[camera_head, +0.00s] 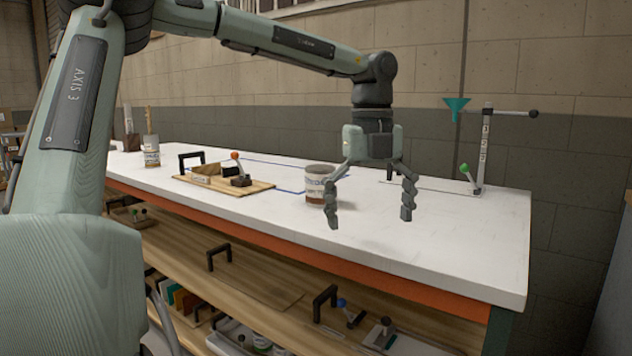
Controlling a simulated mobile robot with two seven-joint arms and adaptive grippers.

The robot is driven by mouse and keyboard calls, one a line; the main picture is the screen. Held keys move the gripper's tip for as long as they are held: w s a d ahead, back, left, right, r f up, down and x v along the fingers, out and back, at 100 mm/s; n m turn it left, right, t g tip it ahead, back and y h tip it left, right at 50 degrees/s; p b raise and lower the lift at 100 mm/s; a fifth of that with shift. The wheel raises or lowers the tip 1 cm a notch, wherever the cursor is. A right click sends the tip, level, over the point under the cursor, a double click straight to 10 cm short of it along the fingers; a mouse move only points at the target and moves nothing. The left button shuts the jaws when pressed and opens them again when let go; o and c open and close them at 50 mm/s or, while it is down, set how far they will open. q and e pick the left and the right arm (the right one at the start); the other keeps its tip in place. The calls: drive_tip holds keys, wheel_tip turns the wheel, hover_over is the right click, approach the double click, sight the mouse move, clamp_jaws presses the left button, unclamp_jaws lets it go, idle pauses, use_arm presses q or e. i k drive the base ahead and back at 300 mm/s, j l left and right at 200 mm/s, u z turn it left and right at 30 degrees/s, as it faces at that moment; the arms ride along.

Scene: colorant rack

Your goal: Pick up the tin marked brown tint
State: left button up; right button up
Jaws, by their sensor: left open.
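A small tin (314,184) with a white label and a brown lower part stands upright on the white bench top (450,240). Its lettering is too small to read for sure. My left gripper (370,217) is open and points down over the bench, to the right of this tin. Its left finger overlaps the tin's right edge in the picture; I cannot tell whether they touch. Nothing shows between the fingers. Another labelled tin (152,157) with a stick standing in it is farther left on the bench. My right gripper is not in view.
A wooden board (255,188) with a black handle and an orange-knobbed lever lies left of the near tin. A stand (484,150) with a teal funnel (456,105) and green-knobbed lever is at the back right. Shelves below hold trays. The bench's front right is clear.

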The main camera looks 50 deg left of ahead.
sight(314, 188)
drive_tip(key=i+j, duration=0.1)
drive_tip(key=j, duration=0.3)
drive_tip(key=i+j, duration=0.15)
drive_tip(key=j, duration=0.2)
drive_tip(key=i+j, duration=0.1)
drive_tip(key=j, duration=0.3)
drive_tip(key=i+j, duration=0.15)
drive_tip(key=j, duration=0.2)
drive_tip(key=i+j, duration=0.1)
drive_tip(key=j, duration=0.3)
